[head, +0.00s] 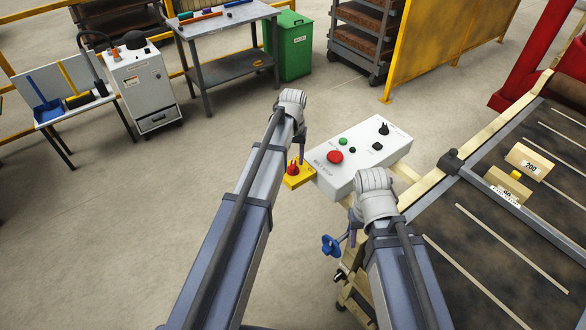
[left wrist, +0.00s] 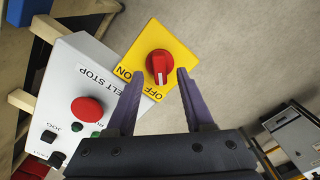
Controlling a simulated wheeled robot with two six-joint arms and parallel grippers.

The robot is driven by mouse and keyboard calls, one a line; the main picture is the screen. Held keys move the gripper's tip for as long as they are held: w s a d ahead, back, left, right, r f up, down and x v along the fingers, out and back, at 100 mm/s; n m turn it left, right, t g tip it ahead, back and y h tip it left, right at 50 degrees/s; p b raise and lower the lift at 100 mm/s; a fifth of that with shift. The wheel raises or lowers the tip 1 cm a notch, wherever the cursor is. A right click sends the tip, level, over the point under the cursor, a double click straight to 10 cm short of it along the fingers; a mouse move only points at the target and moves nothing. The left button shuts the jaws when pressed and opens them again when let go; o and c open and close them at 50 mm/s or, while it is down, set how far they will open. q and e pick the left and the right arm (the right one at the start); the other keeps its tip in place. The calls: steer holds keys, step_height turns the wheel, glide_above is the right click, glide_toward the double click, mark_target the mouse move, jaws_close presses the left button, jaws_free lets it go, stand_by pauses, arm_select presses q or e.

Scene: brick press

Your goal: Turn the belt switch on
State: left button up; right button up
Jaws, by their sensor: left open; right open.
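The belt switch is a red rotary knob (head: 293,169) on a yellow plate (head: 303,180) at the left end of a white control box (head: 345,170). In the left wrist view the knob (left wrist: 158,66) has a white mark that points toward the word OFF; ON is printed to the left of it. My left gripper (left wrist: 160,73) is open, its two purple fingertips on either side of the knob in the picture. I cannot tell if they touch it. In the head view my left gripper (head: 302,145) is just above the switch. My right gripper (head: 353,228) is open, below the control box.
The control box carries a red BELT STOP button (head: 335,157), a green button (head: 343,142) and black controls. A blue handwheel (head: 330,246) is beside my right gripper. The belt table (head: 500,250) is at right. Open floor lies left of the switch.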

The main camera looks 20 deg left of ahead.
arm_select(q)
step_height(320, 180, down, 3)
steer(key=shift+r+b, duration=0.2)
steer(key=shift+b, duration=0.6)
arm_select(e)
step_height(320, 180, down, 2)
steer(key=shift+f, duration=0.25)
arm_select(q)
jaws_close()
